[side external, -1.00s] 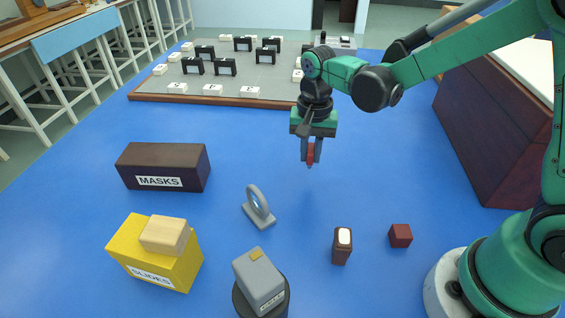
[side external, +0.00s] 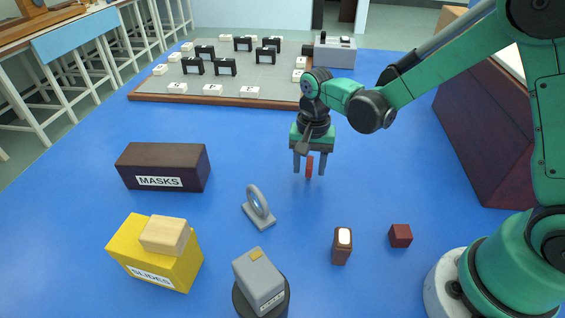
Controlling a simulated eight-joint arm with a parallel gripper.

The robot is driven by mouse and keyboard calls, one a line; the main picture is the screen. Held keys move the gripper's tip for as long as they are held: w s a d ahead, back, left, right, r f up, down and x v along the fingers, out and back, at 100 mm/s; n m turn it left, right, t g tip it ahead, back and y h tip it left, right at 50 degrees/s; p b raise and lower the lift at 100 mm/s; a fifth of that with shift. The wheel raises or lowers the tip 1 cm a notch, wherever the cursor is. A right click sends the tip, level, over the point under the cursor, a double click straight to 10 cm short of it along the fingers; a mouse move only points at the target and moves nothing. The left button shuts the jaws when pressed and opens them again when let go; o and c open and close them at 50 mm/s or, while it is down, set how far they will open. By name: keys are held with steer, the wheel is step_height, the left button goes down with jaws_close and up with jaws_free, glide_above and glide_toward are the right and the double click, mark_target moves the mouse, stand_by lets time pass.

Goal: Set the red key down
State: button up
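The red key (side external: 309,168) is a small, narrow red piece standing upright on the blue table, as far as I can tell. My gripper (side external: 309,173) points down over it with its fingers spread. One finger is on each side of the key, with a visible gap on both sides. The top of the key is close under the gripper's palm, and I cannot tell whether they touch.
A grey ring on a stand (side external: 259,207) is nearer the camera, with a dark MASKS box (side external: 163,167) to its left. A brown block with a white top (side external: 342,246) and a dark red cube (side external: 400,236) are at front right. Behind is a grey board (side external: 232,90).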

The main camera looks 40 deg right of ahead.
steer(key=shift+r, duration=0.1)
step_height(320, 180, up, 12)
steer(key=n+t, duration=0.6)
steer(key=n, duration=0.2)
glide_toward(310, 161)
step_height(310, 161, up, 3)
steer(key=s+d, duration=0.2)
steer(key=shift+s+d+n+t, duration=0.2)
steer(key=shift+s+n+t, duration=0.3)
steer(key=shift+t, duration=0.1)
stand_by(0.3)
